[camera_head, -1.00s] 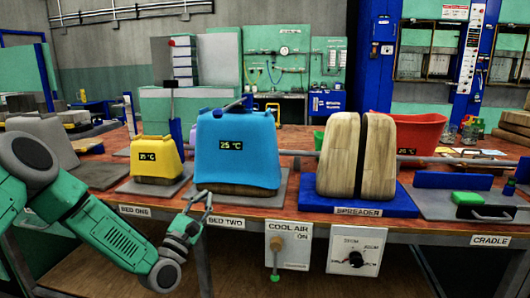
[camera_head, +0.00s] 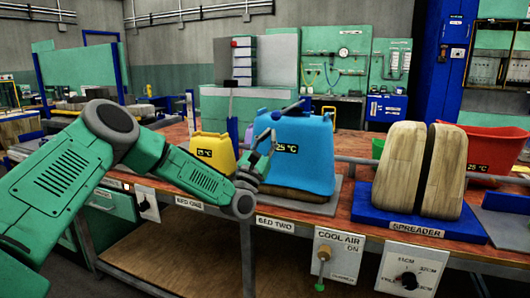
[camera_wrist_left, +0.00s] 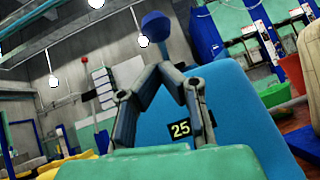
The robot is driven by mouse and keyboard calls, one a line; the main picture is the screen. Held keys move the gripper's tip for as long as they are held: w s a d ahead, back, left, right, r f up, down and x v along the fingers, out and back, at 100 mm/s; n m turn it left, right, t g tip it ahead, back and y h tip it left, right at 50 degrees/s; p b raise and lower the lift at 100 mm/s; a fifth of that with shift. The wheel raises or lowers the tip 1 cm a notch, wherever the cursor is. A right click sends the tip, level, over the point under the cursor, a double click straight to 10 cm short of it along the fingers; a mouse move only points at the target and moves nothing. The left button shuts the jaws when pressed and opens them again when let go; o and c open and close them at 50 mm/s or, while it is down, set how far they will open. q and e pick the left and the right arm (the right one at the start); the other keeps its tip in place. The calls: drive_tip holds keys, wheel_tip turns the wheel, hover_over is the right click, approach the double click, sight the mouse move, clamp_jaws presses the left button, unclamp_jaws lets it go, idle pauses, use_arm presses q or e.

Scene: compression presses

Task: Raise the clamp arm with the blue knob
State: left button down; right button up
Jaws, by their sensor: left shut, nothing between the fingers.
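The blue knob (camera_wrist_left: 155,25) shows in the left wrist view, just beyond and above my fingertips, on a short stem. In the head view a blue clamp arm (camera_head: 293,106) lies across the top of the blue cover (camera_head: 305,150) on bed two; its knob end is hard to make out there. My left gripper (camera_head: 266,138) is in front of the left side of the blue cover, below the clamp arm. In the wrist view its fingers (camera_wrist_left: 179,72) come together, shut and empty, apart from the knob. My right gripper is out of view.
A yellow cover (camera_head: 212,152) with a dark post behind it stands on bed one, left of my gripper. Wooden blocks (camera_head: 405,165) stand on the blue spreader base (camera_head: 375,215). A cool air valve (camera_head: 324,254) and a dial hang below the table edge.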

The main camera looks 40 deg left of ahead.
use_arm(q)
drive_tip(key=shift+d+r, duration=0.35)
drive_tip(key=shift+r, duration=0.55)
